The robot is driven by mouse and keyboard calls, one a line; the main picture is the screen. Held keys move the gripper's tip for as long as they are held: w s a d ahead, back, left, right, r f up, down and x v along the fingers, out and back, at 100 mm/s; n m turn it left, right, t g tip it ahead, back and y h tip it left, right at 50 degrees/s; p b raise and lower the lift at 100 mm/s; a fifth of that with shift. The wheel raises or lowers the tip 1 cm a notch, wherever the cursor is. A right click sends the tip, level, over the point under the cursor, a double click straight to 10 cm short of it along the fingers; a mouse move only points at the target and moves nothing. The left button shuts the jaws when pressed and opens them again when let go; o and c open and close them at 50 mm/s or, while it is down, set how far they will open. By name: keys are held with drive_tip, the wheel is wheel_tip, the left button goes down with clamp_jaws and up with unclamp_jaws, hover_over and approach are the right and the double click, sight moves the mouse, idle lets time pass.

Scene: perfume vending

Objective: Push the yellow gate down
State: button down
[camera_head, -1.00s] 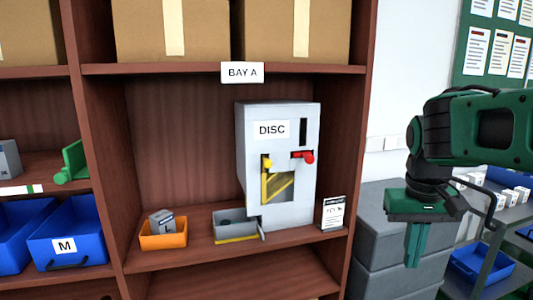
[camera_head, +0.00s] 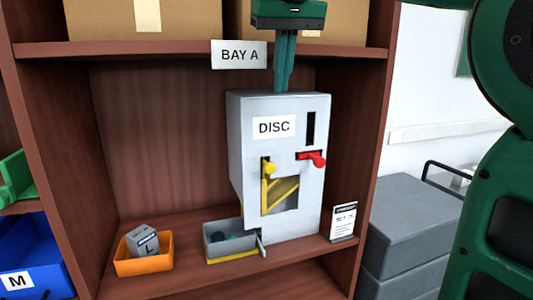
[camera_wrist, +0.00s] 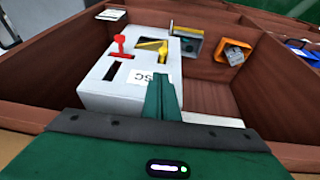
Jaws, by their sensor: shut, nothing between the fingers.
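The yellow gate (camera_head: 283,190) sits in the front window of the grey dispenser marked DISC (camera_head: 275,105), as a slanted yellow piece. A yellow knob (camera_head: 269,169) stands at the upper left of that window. The yellow part also shows in the wrist view (camera_wrist: 150,44). A red lever (camera_head: 314,159) is to the right of the knob, and it shows in the wrist view (camera_wrist: 120,42). My gripper (camera_head: 284,84) is shut and empty, pointing down in front of or above the dispenser's top. Its green fingers also show in the wrist view (camera_wrist: 162,97). I cannot tell whether they touch the dispenser.
A grey tray (camera_head: 216,253) with a yellow edge is at the dispenser's lower left. An orange bin (camera_head: 143,267) holding a grey box stands further left. A small card (camera_head: 344,222) stands at the right. The BAY A shelf edge (camera_head: 170,47) runs above.

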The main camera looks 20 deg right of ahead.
drive_tip(key=shift+w+a+f, duration=0.5)
drive_tip(key=shift+a+f, duration=0.1)
drive_tip(key=shift+f, duration=0.95)
approach(268, 164)
drive_tip(key=x, duration=0.6)
drive_tip(key=shift+w+d+f, duration=0.1)
drive_tip(key=shift+f, duration=0.05)
idle(0.4)
